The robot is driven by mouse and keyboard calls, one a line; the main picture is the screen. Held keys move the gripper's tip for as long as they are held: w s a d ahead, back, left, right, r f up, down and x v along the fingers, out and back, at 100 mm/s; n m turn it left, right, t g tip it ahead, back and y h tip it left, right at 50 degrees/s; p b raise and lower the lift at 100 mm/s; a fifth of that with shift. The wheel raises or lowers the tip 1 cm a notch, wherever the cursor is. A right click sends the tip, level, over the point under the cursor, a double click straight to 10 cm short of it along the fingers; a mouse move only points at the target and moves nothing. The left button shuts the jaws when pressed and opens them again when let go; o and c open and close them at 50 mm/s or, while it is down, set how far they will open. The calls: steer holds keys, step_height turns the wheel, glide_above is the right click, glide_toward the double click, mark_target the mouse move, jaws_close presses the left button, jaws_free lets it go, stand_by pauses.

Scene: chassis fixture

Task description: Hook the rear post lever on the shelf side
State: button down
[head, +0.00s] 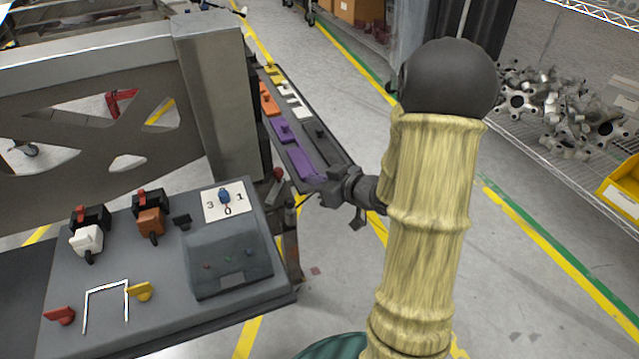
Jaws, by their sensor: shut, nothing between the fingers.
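A grey metal post (222,95) stands upright at the right end of the chassis fixture (75,90). A small dark lever with a reddish knob (279,173) shows low at the post's right side; I cannot tell for sure that it is the rear post lever. My gripper (318,196) is shut and empty. It points left, a little to the right of the reddish knob and apart from it in the picture. The depth between them is unclear. The lever's lower part is partly hidden behind the control panel's corner.
The control panel (135,285), with switches, a wire handle and a grey box, fills the lower left. A long dark rail (325,152) with coloured parts lies behind my gripper. A wire shelf (530,135) with metal castings stands at right. Floor is clear between.

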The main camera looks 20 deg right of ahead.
mark_target(281, 173)
steer(key=b+x, duration=0.3)
steer(key=x, duration=0.7)
steer(key=shift+f+b, duration=0.15)
steer(key=shift+b, duration=0.25)
steer(key=shift+w+a, duration=0.1)
steer(key=shift+w, duration=0.2)
